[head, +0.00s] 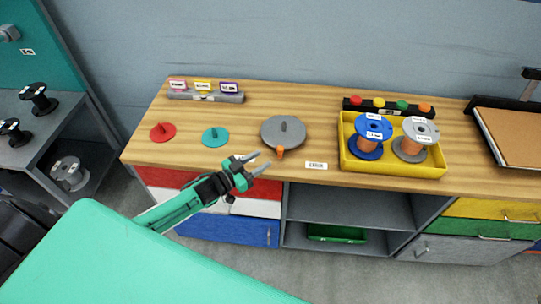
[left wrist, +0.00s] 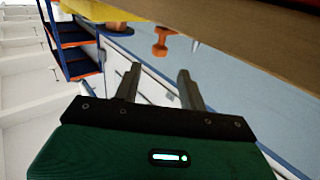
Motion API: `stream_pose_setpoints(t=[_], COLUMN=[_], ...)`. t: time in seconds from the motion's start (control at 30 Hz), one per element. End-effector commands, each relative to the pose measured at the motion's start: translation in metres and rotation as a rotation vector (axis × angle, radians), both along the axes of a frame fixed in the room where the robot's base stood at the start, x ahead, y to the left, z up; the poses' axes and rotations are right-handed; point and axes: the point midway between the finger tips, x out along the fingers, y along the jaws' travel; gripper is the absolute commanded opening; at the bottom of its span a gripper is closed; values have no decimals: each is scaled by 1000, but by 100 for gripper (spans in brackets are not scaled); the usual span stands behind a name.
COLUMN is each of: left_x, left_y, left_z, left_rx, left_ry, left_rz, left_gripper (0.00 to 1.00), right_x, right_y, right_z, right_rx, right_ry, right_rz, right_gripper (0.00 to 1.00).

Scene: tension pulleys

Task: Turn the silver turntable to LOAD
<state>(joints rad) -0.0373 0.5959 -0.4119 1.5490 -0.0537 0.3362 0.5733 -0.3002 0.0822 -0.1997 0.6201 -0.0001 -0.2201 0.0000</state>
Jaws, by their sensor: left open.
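My right gripper is not in view.
A red disc (head: 163,132) and a teal disc (head: 215,137), each with a knob, sit left of the turntable. A yellow tray (head: 393,171) with blue and grey spools stands to the right. A grey rack (head: 205,96) with cards stands behind. Drawers and shelves are below.

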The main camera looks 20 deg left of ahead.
Motion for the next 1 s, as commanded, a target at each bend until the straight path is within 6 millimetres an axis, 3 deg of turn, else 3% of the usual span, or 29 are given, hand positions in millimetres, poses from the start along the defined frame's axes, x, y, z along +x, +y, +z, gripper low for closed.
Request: stream_pose_setpoints(t=[0.1, 0.3, 0.7, 0.77, 0.93, 1.0], left_x=[-18, -36, -42, -42, -42, -42], left_y=[11, 21, 25, 25, 6, -13], left_z=[-2, -1, 0, 0, -14, -24], left_rx=[1, 1, -1, 1, 75, 161], left_ry=[2, -1, -1, -1, -30, -65], left_rz=[0, 1, 1, 1, 3, 9], left_gripper=[42, 42, 42, 34, 0, 0], right_x=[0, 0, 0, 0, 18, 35], right_y=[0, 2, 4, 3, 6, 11], right_z=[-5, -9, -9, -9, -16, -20], right_rx=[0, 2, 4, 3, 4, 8], right_ry=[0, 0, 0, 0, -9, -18], right_rz=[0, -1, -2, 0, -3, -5], right_gripper=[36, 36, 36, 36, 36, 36])
